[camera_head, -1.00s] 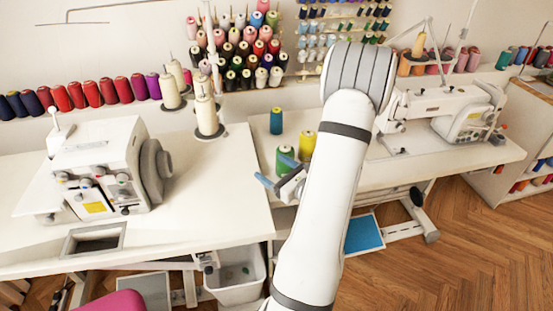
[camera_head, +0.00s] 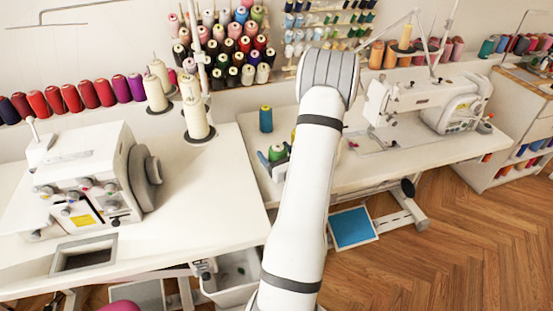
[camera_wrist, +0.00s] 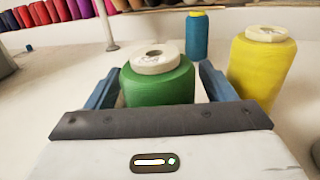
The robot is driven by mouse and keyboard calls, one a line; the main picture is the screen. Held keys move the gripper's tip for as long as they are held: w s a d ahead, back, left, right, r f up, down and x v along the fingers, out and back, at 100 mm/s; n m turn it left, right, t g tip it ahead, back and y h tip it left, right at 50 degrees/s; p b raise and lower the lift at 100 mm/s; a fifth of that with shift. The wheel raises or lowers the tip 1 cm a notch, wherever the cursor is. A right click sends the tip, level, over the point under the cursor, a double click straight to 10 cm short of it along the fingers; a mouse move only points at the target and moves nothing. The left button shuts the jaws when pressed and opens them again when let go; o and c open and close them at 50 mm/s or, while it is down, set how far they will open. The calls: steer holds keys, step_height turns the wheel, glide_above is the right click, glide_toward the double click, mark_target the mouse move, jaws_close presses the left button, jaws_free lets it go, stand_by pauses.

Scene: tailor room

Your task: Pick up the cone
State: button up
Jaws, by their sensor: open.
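A green thread cone (camera_wrist: 158,90) stands upright on the white table. In the wrist view it sits between the two blue fingers of my open gripper (camera_wrist: 157,75), with a gap visible on its right side. In the head view the green cone (camera_head: 277,153) shows just left of my arm, with my gripper (camera_head: 272,166) at it. A yellow cone (camera_wrist: 262,68) stands to the right of the gripper in the wrist view, and my arm hides most or all of it in the head view. A smaller blue cone (camera_wrist: 197,36) stands behind; it also shows in the head view (camera_head: 266,120).
A white overlock machine (camera_head: 85,175) stands on the left table, with cream cones (camera_head: 197,117) behind it. A sewing machine (camera_head: 430,100) stands on the right. Racks of coloured thread (camera_head: 225,45) line the wall. The table around the cones is mostly clear.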

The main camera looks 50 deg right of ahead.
steer(key=shift+w+d, duration=0.1)
steer(key=shift+w, duration=0.15)
steer(key=shift+c, duration=0.4)
steer(key=c, duration=1.2)
steer(key=shift+r+p, duration=0.3)
steer(key=shift+r, duration=4.75)
